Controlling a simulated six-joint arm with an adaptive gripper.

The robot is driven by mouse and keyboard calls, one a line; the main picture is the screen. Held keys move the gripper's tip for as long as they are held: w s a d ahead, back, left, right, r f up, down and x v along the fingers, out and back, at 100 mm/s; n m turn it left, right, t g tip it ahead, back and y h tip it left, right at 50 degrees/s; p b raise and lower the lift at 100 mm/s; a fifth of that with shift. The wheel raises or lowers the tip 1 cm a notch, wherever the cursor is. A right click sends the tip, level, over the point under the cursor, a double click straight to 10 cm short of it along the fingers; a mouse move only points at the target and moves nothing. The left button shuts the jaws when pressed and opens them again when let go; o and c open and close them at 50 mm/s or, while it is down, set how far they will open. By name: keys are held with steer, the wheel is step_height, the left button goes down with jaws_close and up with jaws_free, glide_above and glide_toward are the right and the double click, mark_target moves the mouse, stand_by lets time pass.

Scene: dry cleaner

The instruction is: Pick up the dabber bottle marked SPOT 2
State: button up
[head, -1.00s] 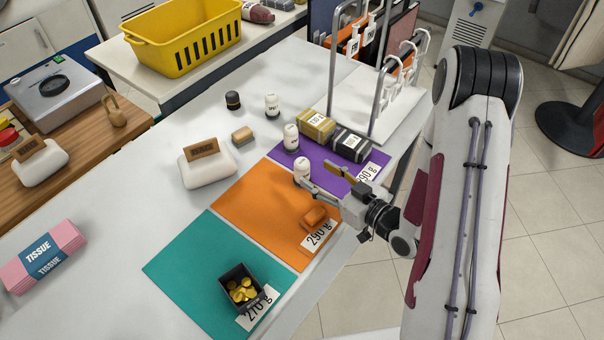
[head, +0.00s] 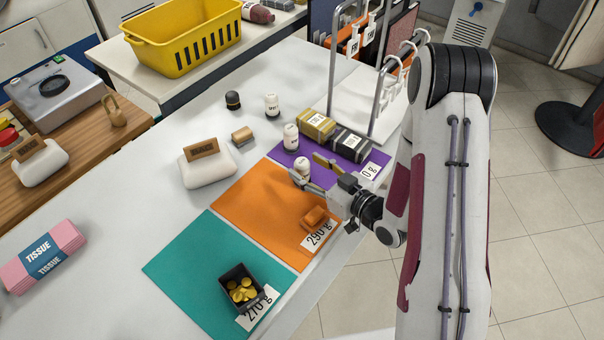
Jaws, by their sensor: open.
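Three white dabber bottles with dark markings stand on the counter. The nearest bottle (head: 302,168) is at the border of the orange and purple mats. Another bottle (head: 291,137) stands just behind it at the purple mat's edge, and a third bottle (head: 272,105) stands farther back on the bare counter. The markings are too small to read, so I cannot tell which is SPOT 2. My gripper (head: 308,171) is open at the nearest bottle, with one finger on its near side and the other to its right. I cannot tell whether they touch it.
Behind the gripper are a gold block (head: 317,125) and a black block (head: 351,144). An orange block (head: 314,216) lies on the orange mat (head: 262,206). A dark box of coins (head: 241,286) is on the teal mat (head: 190,272). A metal rack (head: 378,100) stands at the back right.

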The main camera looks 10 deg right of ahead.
steer(key=shift+x, duration=1.4)
steer(key=shift+r, duration=0.1)
steer(key=c, duration=1.3)
